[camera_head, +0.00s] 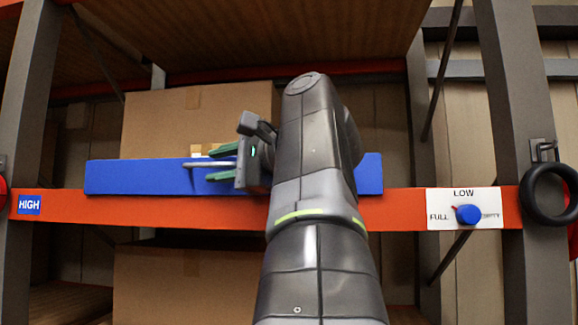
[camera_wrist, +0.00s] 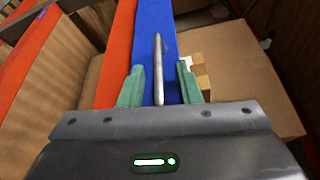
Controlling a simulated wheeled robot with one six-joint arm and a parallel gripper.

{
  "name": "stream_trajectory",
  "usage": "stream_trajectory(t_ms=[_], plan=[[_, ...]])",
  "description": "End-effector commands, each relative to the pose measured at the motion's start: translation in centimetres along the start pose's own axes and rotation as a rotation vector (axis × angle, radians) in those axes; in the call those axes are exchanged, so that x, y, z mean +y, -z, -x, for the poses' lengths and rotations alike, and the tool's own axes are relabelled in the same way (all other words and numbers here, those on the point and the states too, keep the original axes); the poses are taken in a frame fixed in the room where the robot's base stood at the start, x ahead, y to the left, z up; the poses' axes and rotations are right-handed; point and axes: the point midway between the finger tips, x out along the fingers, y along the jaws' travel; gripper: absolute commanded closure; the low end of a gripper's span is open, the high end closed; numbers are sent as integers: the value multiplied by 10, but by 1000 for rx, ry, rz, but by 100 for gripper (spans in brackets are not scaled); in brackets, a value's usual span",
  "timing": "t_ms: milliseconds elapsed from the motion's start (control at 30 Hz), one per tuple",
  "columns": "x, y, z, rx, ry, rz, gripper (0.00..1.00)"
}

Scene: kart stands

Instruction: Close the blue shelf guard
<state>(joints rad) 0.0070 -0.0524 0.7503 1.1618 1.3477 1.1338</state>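The blue shelf guard (camera_head: 135,177) is a long flat board along the top of the orange beam, in front of a cardboard box. It also shows in the wrist view (camera_wrist: 147,22), running away from my gripper. Its thin silver handle (camera_head: 196,164) sticks out near the middle and shows in the wrist view (camera_wrist: 158,68). My gripper (camera_head: 210,165) has green fingers and is open. The fingers (camera_wrist: 160,80) lie on either side of the handle, with gaps visible on both sides. My arm hides the guard's right-middle part.
The orange beam (camera_head: 110,207) carries a HIGH label (camera_head: 29,204) and a LOW panel with a blue knob (camera_head: 468,214). A large box (camera_head: 160,130) stands behind the guard. Grey uprights (camera_head: 515,110) flank the bay; a black ring (camera_head: 549,194) hangs at right.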

Motion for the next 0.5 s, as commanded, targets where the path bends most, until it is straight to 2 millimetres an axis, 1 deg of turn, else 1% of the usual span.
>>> stream_trajectory(t_ms=[267, 367, 500], plan=[[0, 0, 3, 1, 0, 0, 69], [1, 1, 9, 3, 1, -1, 69], [1, 2, 22, 6, 2, 0, 69]])
